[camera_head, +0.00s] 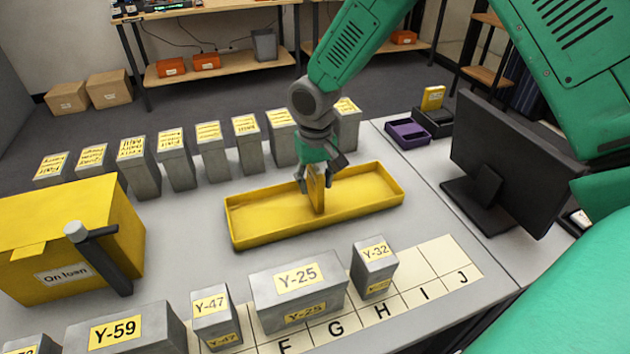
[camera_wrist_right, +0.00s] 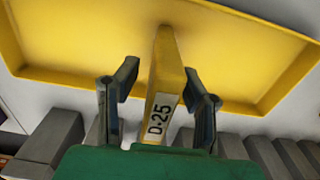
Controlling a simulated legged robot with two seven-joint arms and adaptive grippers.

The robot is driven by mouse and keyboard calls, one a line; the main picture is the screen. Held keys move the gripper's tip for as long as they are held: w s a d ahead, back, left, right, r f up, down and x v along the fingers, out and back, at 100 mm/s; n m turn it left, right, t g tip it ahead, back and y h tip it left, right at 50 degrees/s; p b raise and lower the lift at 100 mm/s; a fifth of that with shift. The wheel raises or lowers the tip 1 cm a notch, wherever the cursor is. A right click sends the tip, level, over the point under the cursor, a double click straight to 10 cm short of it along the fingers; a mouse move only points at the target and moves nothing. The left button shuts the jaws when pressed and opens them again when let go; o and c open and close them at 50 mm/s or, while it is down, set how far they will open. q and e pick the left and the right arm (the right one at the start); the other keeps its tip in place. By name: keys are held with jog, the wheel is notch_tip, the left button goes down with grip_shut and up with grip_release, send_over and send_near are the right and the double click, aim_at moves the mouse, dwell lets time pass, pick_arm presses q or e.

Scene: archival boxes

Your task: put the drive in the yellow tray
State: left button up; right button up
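The drive (camera_head: 316,192) is a slim yellow block standing upright in the yellow tray (camera_head: 262,234), near its middle. In the right wrist view the drive (camera_wrist_right: 166,75) shows a "D-25" label and its far end meets the tray floor (camera_wrist_right: 90,45). My right gripper (camera_head: 314,180) is over the tray with its fingers on either side of the drive's upper end. In the wrist view the right gripper (camera_wrist_right: 160,98) is spread, with a gap showing between the left finger and the drive. My left gripper is out of view.
A yellow "On loan" box (camera_head: 60,225) stands at the left. Grey labelled boxes line the back, and others, including Y-25 (camera_head: 297,285), stand along the lettered front strip. A black monitor (camera_head: 515,165) and a purple tray (camera_head: 407,133) are at the right.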

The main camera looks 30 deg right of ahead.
notch_tip(320, 180, up, 12)
jog(key=shift+r+p, duration=0.1)
jog(key=shift+p, duration=0.55)
dwell(0.3)
